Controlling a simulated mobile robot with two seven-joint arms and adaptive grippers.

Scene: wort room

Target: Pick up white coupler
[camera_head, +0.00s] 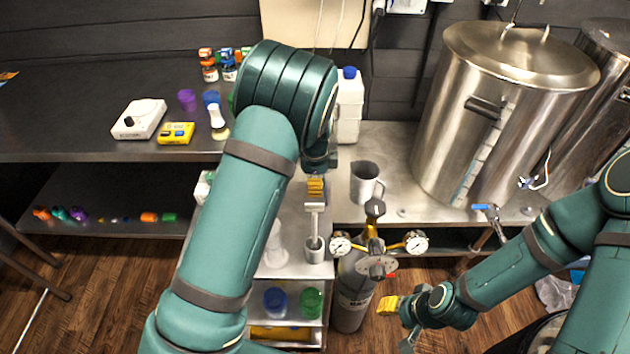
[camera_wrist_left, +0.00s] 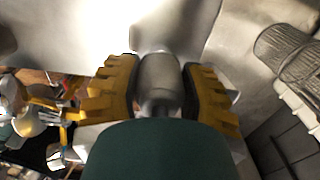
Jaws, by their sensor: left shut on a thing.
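My left gripper (camera_head: 315,188) points down over the metal cart, its yellow fingers shut on a pale grey-white rounded piece that looks like the white coupler (camera_head: 314,207). In the left wrist view the piece (camera_wrist_left: 160,80) sits between the two yellow fingers, one on each side. In the head view a thin pale stem runs down below it to a grey cup-like cylinder (camera_head: 315,250); I cannot tell whether they are joined. My right gripper (camera_head: 397,320) is low at the right of the gas cylinder, and its finger opening is unclear.
A metal jug (camera_head: 365,183) and large steel kettle (camera_head: 490,110) are on the right-hand bench. A dark table (camera_head: 60,130) at left holds a white scale (camera_head: 139,118) and small items.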

